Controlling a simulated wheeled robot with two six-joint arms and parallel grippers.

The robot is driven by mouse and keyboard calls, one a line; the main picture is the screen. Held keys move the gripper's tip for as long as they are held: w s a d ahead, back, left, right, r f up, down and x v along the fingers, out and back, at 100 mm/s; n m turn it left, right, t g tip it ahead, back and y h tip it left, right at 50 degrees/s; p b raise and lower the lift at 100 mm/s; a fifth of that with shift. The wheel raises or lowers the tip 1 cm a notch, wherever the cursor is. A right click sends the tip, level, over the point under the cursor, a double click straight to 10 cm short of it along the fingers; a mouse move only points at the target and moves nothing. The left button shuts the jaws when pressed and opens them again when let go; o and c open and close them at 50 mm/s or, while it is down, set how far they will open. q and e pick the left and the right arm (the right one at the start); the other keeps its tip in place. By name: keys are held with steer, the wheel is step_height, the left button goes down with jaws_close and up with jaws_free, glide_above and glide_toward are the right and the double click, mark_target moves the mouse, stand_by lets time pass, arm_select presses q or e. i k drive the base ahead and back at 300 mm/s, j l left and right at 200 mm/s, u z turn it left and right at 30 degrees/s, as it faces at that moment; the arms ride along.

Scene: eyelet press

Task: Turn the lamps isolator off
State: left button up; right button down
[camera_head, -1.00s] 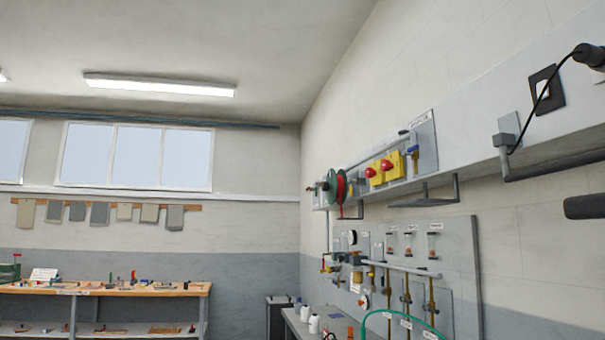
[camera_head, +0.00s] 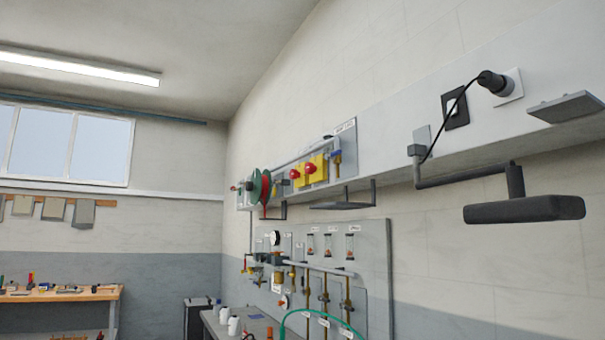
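Two yellow boxes with red knobs (camera_head: 313,169) sit side by side on the wall-mounted grey panel, right of a green and red round reel (camera_head: 262,188). A valve-like fitting with a blue handle (camera_head: 335,153) is just right of them, under a small label too small to read. Further right, a black-framed white switch (camera_head: 455,110) is on the same panel beside a black plug. I cannot tell from the lettering which of these is the lamps isolator, nor its position. Neither of my grippers is in view.
A dark bar-shaped head (camera_head: 525,207) hangs on a bent arm below the panel at right. A lower grey board (camera_head: 375,250) carries gauges and brass pipes. A workbench (camera_head: 100,294) with small items stands at far left, a dark bin (camera_head: 198,318) near the corner.

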mark_target(294, 174)
steer(key=i+z, duration=0.15)
steer(key=z, duration=0.5)
steer(key=i+j+z, duration=0.3)
steer(key=i+j, duration=0.15)
steer(key=j, duration=0.15)
steer(key=i+j+z, duration=0.15)
steer(key=j, duration=0.15)
steer(key=i+j+z, duration=0.15)
steer(key=j, duration=0.25)
steer(key=i+j+z, duration=0.15)
steer(key=j, duration=0.2)
steer(key=i, duration=0.05)
